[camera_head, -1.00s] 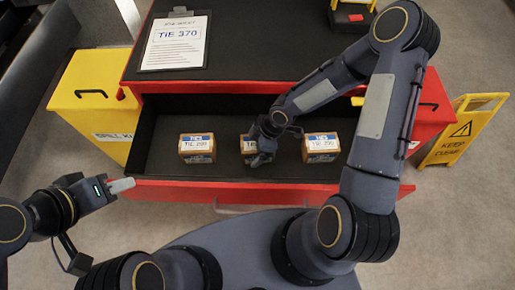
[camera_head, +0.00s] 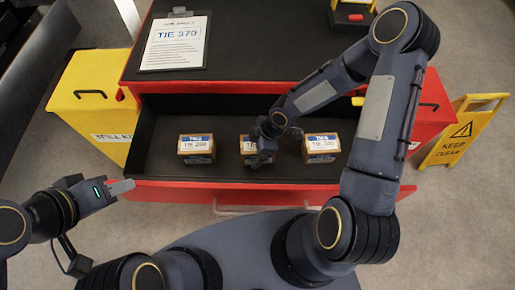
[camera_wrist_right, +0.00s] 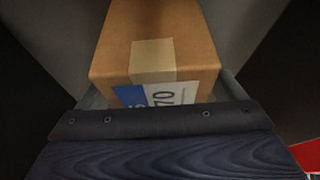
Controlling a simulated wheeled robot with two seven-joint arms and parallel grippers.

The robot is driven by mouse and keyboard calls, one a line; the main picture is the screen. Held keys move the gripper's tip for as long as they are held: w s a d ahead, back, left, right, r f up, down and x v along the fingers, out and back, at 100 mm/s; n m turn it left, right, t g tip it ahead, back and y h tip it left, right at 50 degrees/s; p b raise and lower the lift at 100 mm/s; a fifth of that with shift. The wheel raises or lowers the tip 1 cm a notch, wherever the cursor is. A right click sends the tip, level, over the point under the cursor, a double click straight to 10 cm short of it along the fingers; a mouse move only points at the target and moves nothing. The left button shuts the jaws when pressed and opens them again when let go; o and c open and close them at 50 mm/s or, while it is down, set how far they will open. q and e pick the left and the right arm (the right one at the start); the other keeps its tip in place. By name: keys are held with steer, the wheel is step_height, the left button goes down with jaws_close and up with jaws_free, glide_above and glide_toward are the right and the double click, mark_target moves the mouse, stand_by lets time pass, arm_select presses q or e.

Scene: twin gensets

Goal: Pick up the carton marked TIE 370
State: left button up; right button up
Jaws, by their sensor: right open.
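Three brown cartons with blue and white labels stand in a row in an open drawer. The middle carton (camera_head: 246,147) is partly hidden by my right gripper (camera_head: 262,160), which is down at it. In the right wrist view this carton (camera_wrist_right: 158,50) shows tape and a label ending in "70". It sits between the open right fingers, whose tips are mostly hidden. The left carton (camera_head: 196,148) seems to read TIE 290 or similar; the right carton (camera_head: 321,147) has a label too small to read surely. My left gripper (camera_head: 121,187) is outside the drawer at left; its opening is unclear.
The drawer (camera_head: 160,170) has a red front edge. A clipboard sheet (camera_head: 175,50) reading TIE 370 lies on the dark top behind. A yellow bin (camera_head: 95,95) stands at left, a yellow KEEP CLEAR sign (camera_head: 452,145) at right. Gaps separate the cartons.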

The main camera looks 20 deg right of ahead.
steer(key=shift+c, duration=0.4)
steer(key=c, duration=1.1)
